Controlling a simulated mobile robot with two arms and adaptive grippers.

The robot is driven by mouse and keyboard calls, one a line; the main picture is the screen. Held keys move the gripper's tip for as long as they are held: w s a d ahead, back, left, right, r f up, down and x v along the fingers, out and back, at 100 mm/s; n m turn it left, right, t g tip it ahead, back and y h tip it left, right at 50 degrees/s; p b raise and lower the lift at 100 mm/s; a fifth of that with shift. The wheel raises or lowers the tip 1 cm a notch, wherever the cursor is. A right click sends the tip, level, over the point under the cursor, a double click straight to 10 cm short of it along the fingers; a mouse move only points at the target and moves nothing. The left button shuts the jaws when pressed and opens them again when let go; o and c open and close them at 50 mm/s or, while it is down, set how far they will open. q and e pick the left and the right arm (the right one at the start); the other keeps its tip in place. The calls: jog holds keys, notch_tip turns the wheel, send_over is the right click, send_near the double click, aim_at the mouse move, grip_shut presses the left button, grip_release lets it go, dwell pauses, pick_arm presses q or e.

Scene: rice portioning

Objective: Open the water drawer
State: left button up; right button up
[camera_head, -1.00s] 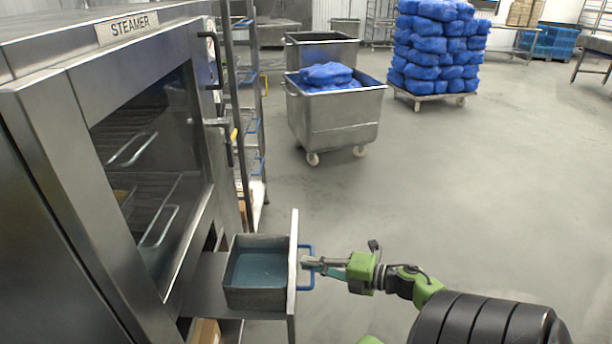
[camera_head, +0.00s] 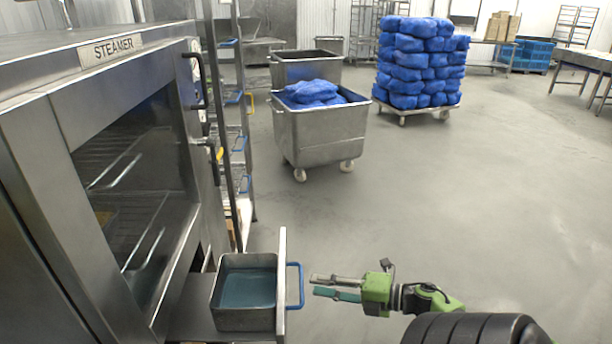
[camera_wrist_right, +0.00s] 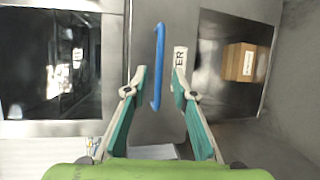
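The water drawer (camera_head: 282,285) is pulled out from under the steamer (camera_head: 112,48), and its metal pan holds bluish water (camera_head: 248,288). Its blue handle (camera_head: 296,287) stands on the front panel. My right gripper (camera_head: 314,286) is just right of the handle, apart from it and empty. In the right wrist view the blue handle (camera_wrist_right: 158,66) is ahead of the fingertips, and the fingers of the right gripper (camera_wrist_right: 159,76) are spread. My left gripper is not in view.
A steel cart (camera_head: 318,135) with blue bags stands beyond the drawer, with a stack of blue bags (camera_head: 420,60) on a dolly behind. A rack (camera_head: 238,130) stands beside the steamer. The floor to the right is clear.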

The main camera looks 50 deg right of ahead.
jog(key=v, duration=0.6)
jog(key=shift+w, duration=0.1)
dwell(0.4)
